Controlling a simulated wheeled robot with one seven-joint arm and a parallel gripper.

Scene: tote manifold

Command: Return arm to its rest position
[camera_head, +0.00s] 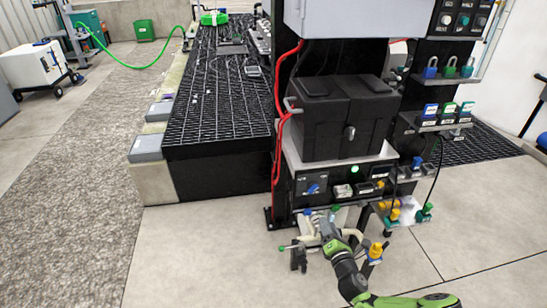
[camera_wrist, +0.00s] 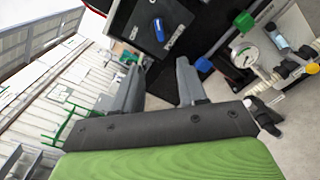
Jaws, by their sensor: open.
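My arm, green and dark grey, reaches in from the lower right in the head view. Its gripper (camera_head: 325,220) is in front of the lower part of the rack, below the control panel (camera_head: 325,186). In the wrist view the two grey fingers of my gripper (camera_wrist: 158,76) stand apart with nothing between them. The dark panel with its blue knob (camera_wrist: 158,28) lies beyond the fingertips. In the head view the fingertips are small and partly lost against the pipe fittings.
A black tote (camera_head: 345,115) sits on the rack above the panel, with red hoses (camera_head: 280,110) at its left. Pale piping and a yellow fitting (camera_head: 376,251) are close to my gripper. A gauge (camera_wrist: 245,58) shows at right. Bare floor (camera_head: 215,250) lies left of the arm.

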